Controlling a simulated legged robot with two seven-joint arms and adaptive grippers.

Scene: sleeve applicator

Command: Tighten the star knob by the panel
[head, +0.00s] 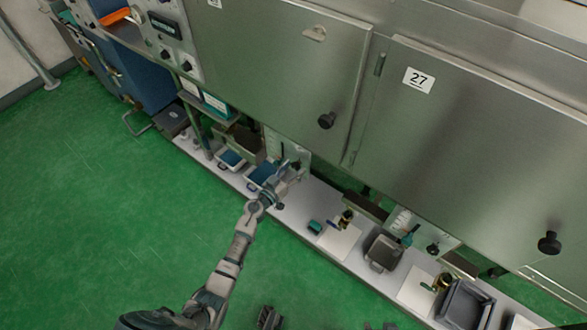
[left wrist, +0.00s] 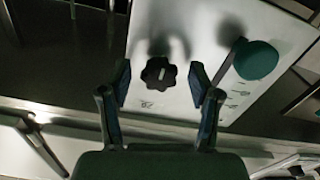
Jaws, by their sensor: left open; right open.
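The black star knob (left wrist: 158,73) sits on a pale panel (left wrist: 200,30) in the left wrist view. My left gripper (left wrist: 159,82) is open, with one fingertip on each side of the knob and a visible gap on both sides. I cannot tell whether the tips are level with the knob in depth. In the head view, my left gripper (head: 287,169) is at the pale panel (head: 290,148) under the cabinet, and the star knob is too small to make out. My right gripper (head: 320,318) shows only in part at the bottom edge, open and away from the panel.
A lever with a round teal knob (left wrist: 256,60) stands right of the star knob. Blue-lined trays (head: 231,159) lie by my left gripper on a white low shelf (head: 305,205). Steel cabinet doors (head: 480,130) overhang it. The green floor (head: 90,220) is clear.

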